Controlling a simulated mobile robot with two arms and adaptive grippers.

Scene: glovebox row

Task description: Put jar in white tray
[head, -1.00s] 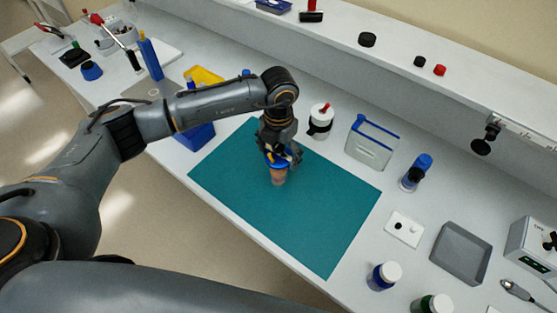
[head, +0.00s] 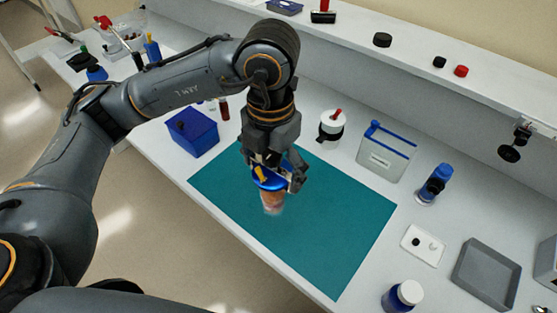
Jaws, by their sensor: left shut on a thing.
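The jar (head: 273,203) has a blue lid and a clear body with brownish contents. My left gripper (head: 272,178) points down and is shut on the jar at its lid, hiding part of the lid. The jar is upright over the teal mat (head: 330,235) and seems to hang above it; the exact gap is hard to tell. I cannot make out a white tray for certain; a grey tray (head: 487,272) lies at the lower right. My right gripper is not in view.
A blue bin (head: 192,132) stands left of the mat. A white bottle (head: 331,127), a clear blue-edged box (head: 386,152), a blue bottle (head: 434,184) and a small white plate (head: 423,245) stand behind and right of it. A white-capped jar (head: 403,296) is at the front.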

